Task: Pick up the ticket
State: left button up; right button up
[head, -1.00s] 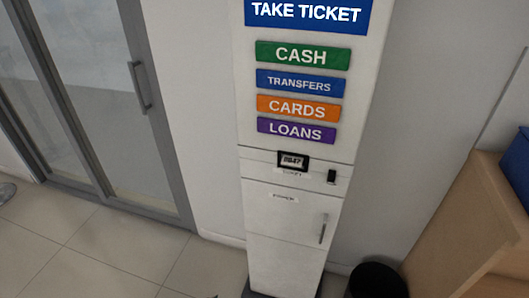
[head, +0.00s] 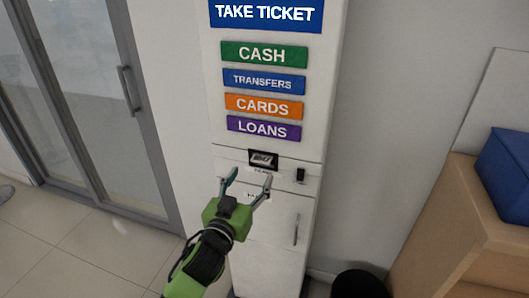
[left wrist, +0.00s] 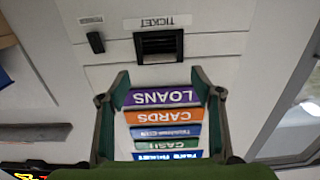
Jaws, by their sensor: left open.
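The white ticket kiosk (head: 213,90) stands upright against the wall. Its ticket slot (head: 263,159) has a dark frame, and a small pale patch with dark print shows in it, which looks like the ticket. My right gripper is not in view.
Coloured service panels (head: 263,105) sit above the slot, and a small black part (head: 300,175) is right of it. A door handle (head: 296,230) is lower. A black bin (head: 360,285) and wooden furniture (head: 450,240) stand at right; a glass door (head: 90,100) is at left.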

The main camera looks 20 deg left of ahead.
aim_at(260, 162)
pick_arm(q)
jog(key=w+p, duration=0.1)
jog(key=w, duration=0.7)
jog(key=shift+d+p, duration=0.15)
jog(key=shift+p, duration=0.2)
jog(key=c, duration=0.7)
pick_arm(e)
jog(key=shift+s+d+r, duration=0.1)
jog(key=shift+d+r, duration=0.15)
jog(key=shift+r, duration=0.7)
